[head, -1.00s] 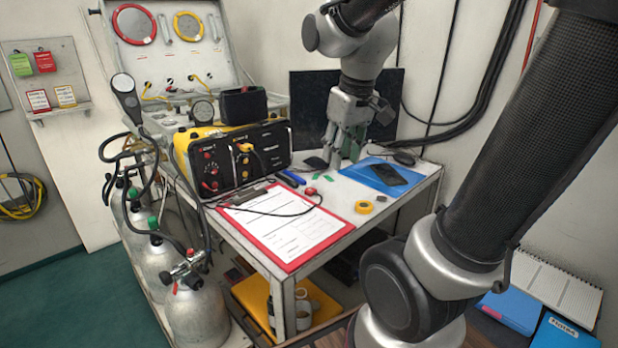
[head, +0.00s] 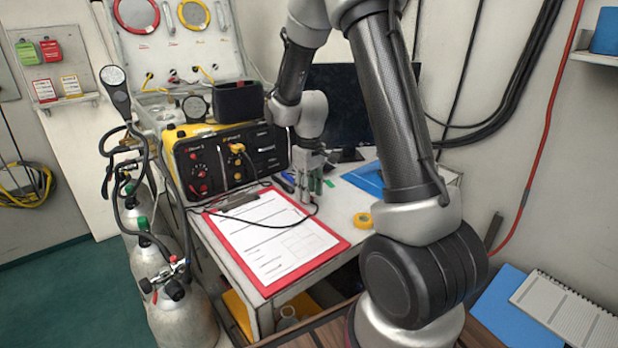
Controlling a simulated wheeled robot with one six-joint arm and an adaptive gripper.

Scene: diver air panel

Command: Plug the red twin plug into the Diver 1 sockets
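The black and yellow air panel box (head: 230,160) stands at the back left of the table. Its left section holds red fittings (head: 198,172); the label beside them is too small to read surely. A yellow plug (head: 238,148) sits in the section to the right. The red twin plug is hidden now, apparently behind or between my gripper's fingers. Its black cable (head: 262,225) runs over the clipboard towards the gripper. My gripper (head: 311,196) points down, low at the table beside the clipboard's right edge. Whether its fingers are closed on the plug does not show.
A red clipboard with white paper (head: 280,240) covers the table front. Yellow tape (head: 363,220) and a blue folder (head: 366,180) lie to the right of the gripper. Grey cylinders (head: 180,310) with hoses stand left of the table. A dark monitor (head: 340,105) stands behind.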

